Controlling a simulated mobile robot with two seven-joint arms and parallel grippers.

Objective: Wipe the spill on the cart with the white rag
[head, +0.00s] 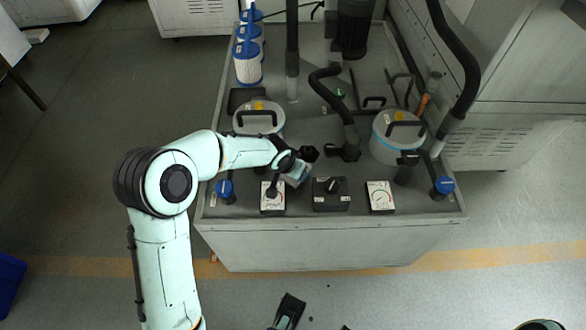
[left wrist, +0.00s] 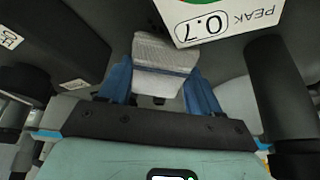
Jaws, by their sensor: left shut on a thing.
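My left gripper (head: 297,173) is over the front part of the grey cart (head: 320,240), at the end of the arm from the left. In the left wrist view its two blue fingers are shut on the white rag (left wrist: 165,52), a ridged, folded white piece between them. The rag is small and partly hidden in the head view. I cannot tell whether it touches the cart top. I cannot make out a spill on the dark cart top; the arm and fittings hide parts of it.
Lidded canisters (head: 395,140) (head: 259,115), a black switch box (head: 331,193), a white-faced gauge (head: 380,196) and blue-capped posts (head: 443,187) (head: 225,191) crowd the cart. Black hoses (head: 335,95) rise behind. A label reading PEAK 0.7 (left wrist: 222,22) is close to the rag.

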